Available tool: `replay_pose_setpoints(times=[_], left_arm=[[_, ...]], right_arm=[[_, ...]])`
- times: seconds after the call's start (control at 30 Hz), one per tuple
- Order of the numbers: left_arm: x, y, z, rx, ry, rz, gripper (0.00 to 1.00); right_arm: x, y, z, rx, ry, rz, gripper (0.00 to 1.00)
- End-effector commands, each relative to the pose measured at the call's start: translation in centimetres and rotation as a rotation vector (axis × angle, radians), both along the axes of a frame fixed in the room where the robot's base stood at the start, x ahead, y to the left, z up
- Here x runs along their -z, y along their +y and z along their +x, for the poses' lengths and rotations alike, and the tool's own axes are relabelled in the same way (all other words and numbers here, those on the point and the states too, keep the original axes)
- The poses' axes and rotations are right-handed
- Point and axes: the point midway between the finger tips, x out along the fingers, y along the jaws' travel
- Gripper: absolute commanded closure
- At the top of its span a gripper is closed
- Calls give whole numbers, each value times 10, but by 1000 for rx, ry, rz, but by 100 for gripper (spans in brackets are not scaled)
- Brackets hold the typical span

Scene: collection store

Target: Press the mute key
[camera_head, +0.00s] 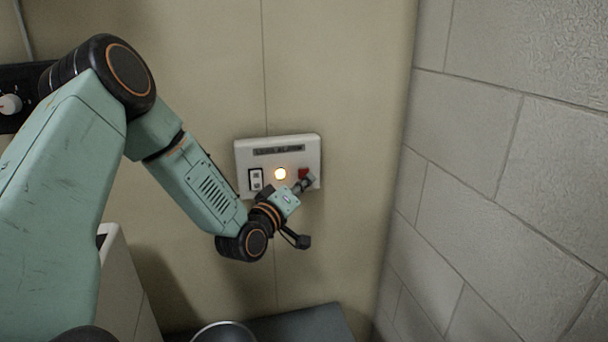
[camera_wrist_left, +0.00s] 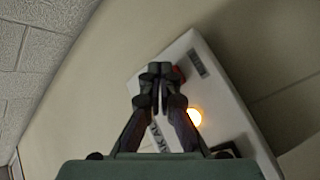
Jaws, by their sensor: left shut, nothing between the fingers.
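A white control box (camera_head: 242,160) is fixed to the beige wall. It carries a dark label strip (camera_head: 278,150), too blurred to read surely, a rocker switch (camera_head: 255,179) at left, a glowing amber lamp (camera_head: 280,173) in the middle and a red key (camera_head: 303,173) at right. No mute marking is legible. My left gripper (camera_head: 307,182) is shut and empty, its tips at the red key and partly covering it. In the left wrist view the shut fingertips (camera_wrist_left: 160,72) lie beside the red key (camera_wrist_left: 180,73); I cannot tell whether they touch. My right gripper is out of view.
A grey block wall (camera_head: 500,160) stands close on the right. A dark panel with a round knob (camera_head: 10,104) is at the far left. A dark grey surface (camera_head: 305,325) and a round metal rim (camera_head: 223,330) lie below. The wall around the box is clear.

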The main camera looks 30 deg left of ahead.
Motion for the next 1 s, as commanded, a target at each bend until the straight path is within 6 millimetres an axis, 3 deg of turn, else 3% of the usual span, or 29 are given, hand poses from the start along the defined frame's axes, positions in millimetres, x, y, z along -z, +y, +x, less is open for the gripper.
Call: replay_pose_setpoints(times=[0.37, 1.0], left_arm=[[0, -3, -3, 0, 0, 0, 100], [0, -40, -34, 0, 0, 0, 100]], right_arm=[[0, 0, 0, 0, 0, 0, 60], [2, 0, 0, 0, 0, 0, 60]])
